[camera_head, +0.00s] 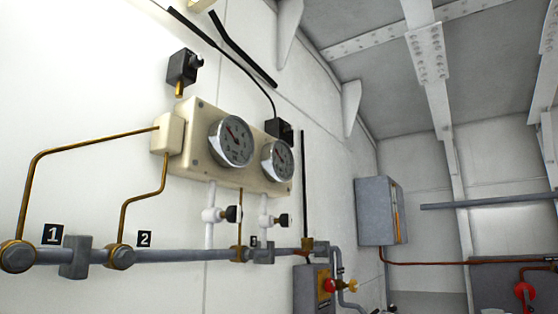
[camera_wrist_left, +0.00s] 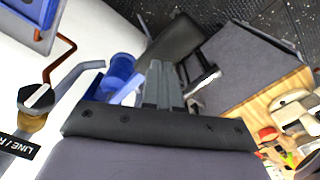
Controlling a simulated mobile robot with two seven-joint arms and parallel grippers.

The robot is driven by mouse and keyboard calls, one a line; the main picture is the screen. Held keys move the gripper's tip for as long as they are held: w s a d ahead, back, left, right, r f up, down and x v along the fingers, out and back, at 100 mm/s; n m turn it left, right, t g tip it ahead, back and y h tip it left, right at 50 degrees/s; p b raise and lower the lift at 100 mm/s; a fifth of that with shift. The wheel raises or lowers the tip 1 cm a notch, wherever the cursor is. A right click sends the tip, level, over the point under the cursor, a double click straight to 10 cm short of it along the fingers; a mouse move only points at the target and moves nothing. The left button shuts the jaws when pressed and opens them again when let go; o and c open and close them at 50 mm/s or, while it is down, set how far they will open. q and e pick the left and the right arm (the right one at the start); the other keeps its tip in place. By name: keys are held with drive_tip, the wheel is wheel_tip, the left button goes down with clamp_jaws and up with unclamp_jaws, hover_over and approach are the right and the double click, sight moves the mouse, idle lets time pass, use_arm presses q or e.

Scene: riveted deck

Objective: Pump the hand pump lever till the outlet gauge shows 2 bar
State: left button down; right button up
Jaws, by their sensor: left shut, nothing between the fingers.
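The figures are too small to read, and I cannot tell which gauge is the outlet one. My left gripper (camera_wrist_left: 162,68) shows in the left wrist view, shut and empty. A blue cylindrical part (camera_wrist_left: 122,70) is just left of its fingers; I cannot tell if they touch. I cannot make out the pump lever for certain. My right gripper is not in view.
A grey pipe (camera_head: 190,255) runs along the white wall, with small black-knobbed valves (camera_head: 230,214) above it. A grey box (camera_head: 378,211) hangs farther right. In the wrist view, a black-handled valve (camera_wrist_left: 36,98) is at left and a wooden tray (camera_wrist_left: 262,105) with items at right.

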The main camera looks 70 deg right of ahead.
use_arm(q)
wheel_tip(320, 180, down, 3)
drive_tip(key=shift+f+b, duration=0.1)
drive_tip(key=shift+b, duration=1.15)
wheel_tip(320, 180, down, 2)
drive_tip(key=shift+f+b, duration=0.1)
drive_tip(key=shift+b, duration=0.8)
wheel_tip(320, 180, up, 6)
drive_tip(key=p, duration=0.4)
drive_tip(key=shift+f, duration=0.3)
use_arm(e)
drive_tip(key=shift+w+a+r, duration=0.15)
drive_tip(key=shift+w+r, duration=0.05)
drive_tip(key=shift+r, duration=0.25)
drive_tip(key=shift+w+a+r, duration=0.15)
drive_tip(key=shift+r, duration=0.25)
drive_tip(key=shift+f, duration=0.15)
